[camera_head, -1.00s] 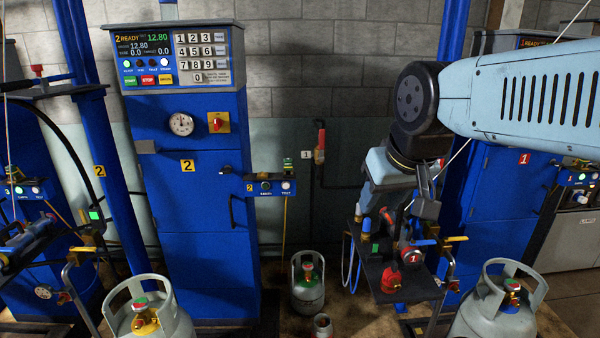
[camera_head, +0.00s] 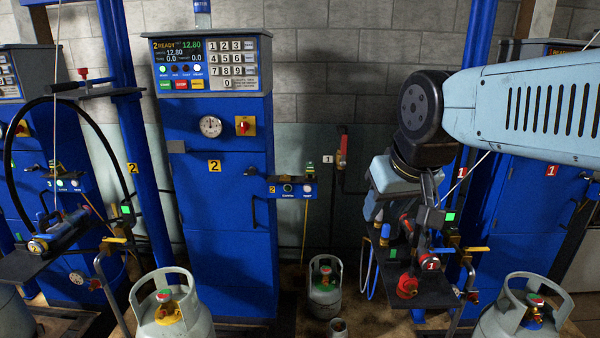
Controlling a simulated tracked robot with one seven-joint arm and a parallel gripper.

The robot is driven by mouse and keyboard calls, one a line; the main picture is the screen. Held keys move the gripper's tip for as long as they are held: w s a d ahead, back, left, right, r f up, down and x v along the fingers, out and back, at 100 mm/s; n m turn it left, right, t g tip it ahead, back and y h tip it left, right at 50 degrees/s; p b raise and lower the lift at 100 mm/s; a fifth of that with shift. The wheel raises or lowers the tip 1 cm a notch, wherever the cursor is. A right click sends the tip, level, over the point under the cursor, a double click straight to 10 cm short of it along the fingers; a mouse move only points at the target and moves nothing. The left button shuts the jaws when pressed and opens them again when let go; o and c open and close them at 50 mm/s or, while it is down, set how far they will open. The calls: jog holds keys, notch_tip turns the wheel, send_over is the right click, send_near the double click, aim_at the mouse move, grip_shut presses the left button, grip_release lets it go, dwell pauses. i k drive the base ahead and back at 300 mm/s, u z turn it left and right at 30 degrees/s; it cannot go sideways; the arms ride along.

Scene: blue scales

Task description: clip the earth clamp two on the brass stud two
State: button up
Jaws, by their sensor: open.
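A small black, yellow and green clamp-like piece (camera_head: 310,168), which may be earth clamp two, sits at the right end of the blue bracket marked 2 (camera_head: 291,188). A yellow cable (camera_head: 304,228) hangs below it. I cannot make out brass stud two at this size. My gripper (camera_head: 428,222) points down at the right, in front of the dark shelf of station 1 (camera_head: 430,298). It is open, well to the right of the bracket, and its fingertips are hard to separate from the fittings behind.
Blue cabinet 2 (camera_head: 222,245) stands left of centre. Gas cylinders stand at front left (camera_head: 170,318), centre (camera_head: 325,290) and front right (camera_head: 525,318). A black shelf with a blue nozzle (camera_head: 62,230) is at the left.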

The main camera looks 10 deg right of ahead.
aim_at(310, 166)
jog(key=i, duration=0.9)
jog(key=z, duration=0.05)
